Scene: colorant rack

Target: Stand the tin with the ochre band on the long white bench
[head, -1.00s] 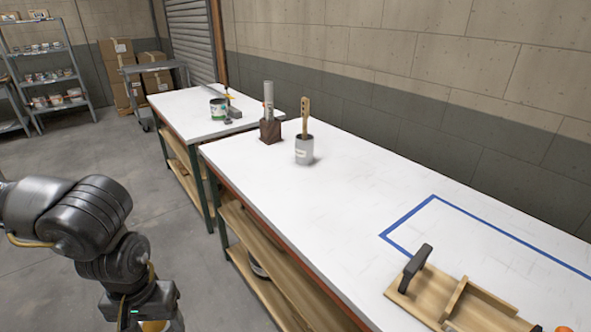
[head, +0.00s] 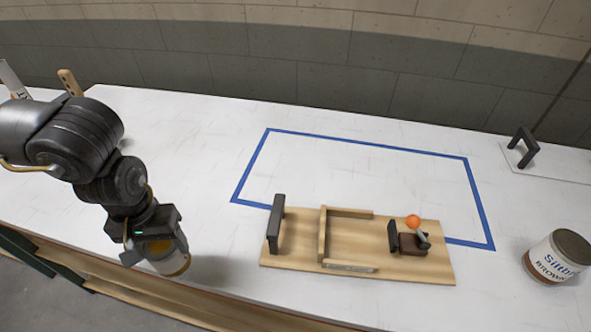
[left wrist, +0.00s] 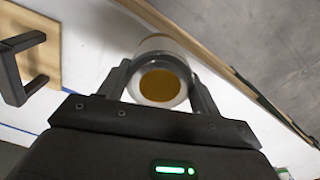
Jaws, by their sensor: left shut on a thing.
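My left gripper (head: 155,240) is shut on a pale tin (head: 166,262) near the front edge of the long white bench (head: 200,140). The tin shows some ochre at its lower right end. In the left wrist view the tin (left wrist: 165,45) sits between the two fingers, with a round ochre end facing the camera. The gripper hides part of the tin, and its label cannot be read. A shadow lies on the bench right of the tin; whether the tin touches the bench I cannot tell. My right gripper is out of view.
A wooden jig (head: 300,250) with dark handles and an orange-knobbed clamp (head: 413,222) lies right of the tin. Blue tape (head: 365,144) outlines a rectangle behind it.

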